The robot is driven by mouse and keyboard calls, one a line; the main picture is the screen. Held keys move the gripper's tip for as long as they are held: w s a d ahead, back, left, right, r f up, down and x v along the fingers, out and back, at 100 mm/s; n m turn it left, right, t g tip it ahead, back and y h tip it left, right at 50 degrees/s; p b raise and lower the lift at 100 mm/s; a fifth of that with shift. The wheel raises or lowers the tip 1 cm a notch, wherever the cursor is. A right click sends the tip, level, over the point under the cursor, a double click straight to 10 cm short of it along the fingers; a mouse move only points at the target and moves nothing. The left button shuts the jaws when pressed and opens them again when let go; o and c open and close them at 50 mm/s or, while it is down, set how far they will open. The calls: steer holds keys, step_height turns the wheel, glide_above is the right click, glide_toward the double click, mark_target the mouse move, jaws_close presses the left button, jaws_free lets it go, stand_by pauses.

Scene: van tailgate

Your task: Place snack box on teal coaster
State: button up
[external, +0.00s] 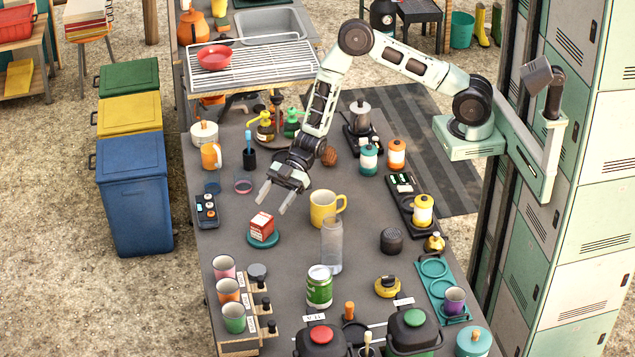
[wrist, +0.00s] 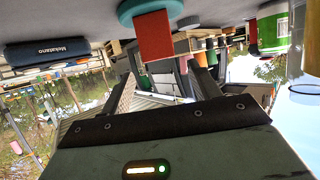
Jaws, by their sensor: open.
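The red and white snack box (external: 262,224) stands on the teal coaster (external: 264,241) on the grey counter. In the wrist view the image is upside down; the snack box (wrist: 155,38) shows as a red block against the teal coaster (wrist: 138,10). My gripper (external: 274,202) is open and empty, just above and behind the box in the external view, apart from it. Its fingers also show in the wrist view (wrist: 165,80), spread on either side with nothing held between them.
A yellow mug (external: 324,208) and a clear glass (external: 332,245) stand to the right of the coaster. A small black tray (external: 206,211) lies to the left. A green can (external: 319,287) stands in front.

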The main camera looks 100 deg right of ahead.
steer(key=v, duration=0.5)
steer(key=s+a+r+g+h, duration=0.4)
steer(key=s+a+r+h, duration=0.3)
steer(key=s+a, duration=0.4)
steer(key=s+a+r+g, duration=0.1)
steer(key=s+r+g, duration=0.1)
steer(key=s, duration=0.7)
steer(key=s+a+r+m+g+h, duration=0.1)
steer(key=s+a+r, duration=0.1)
steer(key=s, duration=0.8)
steer(key=s+a+r+g+h, duration=0.1)
steer(key=s+r+g, duration=0.1)
steer(key=s, duration=0.7)
steer(key=shift+s+a+r+g, duration=0.25)
steer(key=shift+a+g, duration=0.05)
steer(key=shift+a, duration=0.1)
